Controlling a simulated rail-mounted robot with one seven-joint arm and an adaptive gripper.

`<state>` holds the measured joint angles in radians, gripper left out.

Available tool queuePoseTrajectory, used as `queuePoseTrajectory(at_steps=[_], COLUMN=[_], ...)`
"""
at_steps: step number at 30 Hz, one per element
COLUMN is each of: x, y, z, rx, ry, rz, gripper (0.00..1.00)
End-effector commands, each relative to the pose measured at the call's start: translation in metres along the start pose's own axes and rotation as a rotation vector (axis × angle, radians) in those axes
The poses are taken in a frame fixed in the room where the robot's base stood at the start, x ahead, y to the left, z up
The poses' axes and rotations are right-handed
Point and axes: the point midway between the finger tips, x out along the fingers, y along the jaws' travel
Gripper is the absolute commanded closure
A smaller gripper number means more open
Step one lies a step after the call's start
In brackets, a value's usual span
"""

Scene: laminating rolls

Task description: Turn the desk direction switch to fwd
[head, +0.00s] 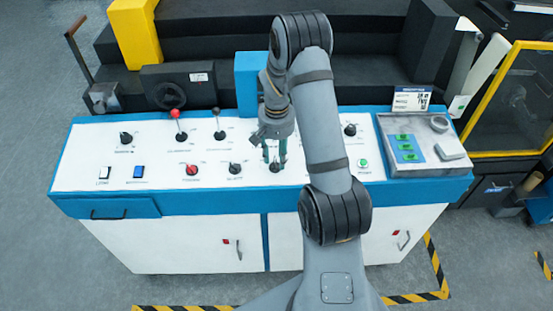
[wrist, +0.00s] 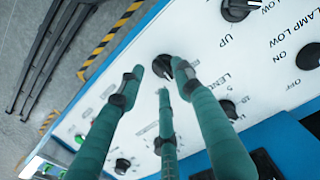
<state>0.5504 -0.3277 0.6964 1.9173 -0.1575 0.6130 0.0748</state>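My gripper (head: 275,158) points down over the white top of the control desk (head: 75,165), at a black rotary knob (head: 276,168) in the front row. In the wrist view its green fingers (wrist: 159,76) are spread, with the black knob (wrist: 161,64) showing between and just beyond their tips. I cannot tell whether any fingertip touches it. The label by this knob is partly hidden and too small to read, so I cannot tell whether it is the direction switch or which way it is set.
Nearby are a black knob (head: 235,168), a red knob (head: 192,169), a red-topped lever (head: 175,114) and a black-topped lever (head: 217,112). A grey tray with green buttons (head: 407,147) is at the right. My arm hides part of the desk.

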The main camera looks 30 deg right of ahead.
Motion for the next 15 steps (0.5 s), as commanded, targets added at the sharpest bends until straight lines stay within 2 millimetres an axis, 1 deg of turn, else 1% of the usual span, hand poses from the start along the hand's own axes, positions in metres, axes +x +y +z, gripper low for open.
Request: queuePoseTrajectory(at_steps=[3,6,9,15], x=[0.014,0.021,0.025,0.026], y=[0.000,0.000,0.000,0.000], z=[0.001,0.000,0.000,0.000], rx=[-0.001,0.000,0.000,0.000], ry=[-0.003,-0.001,0.000,0.001], rz=[0.000,0.000,0.000,0.000], gripper=[0.66,0.66,0.66,0.66])
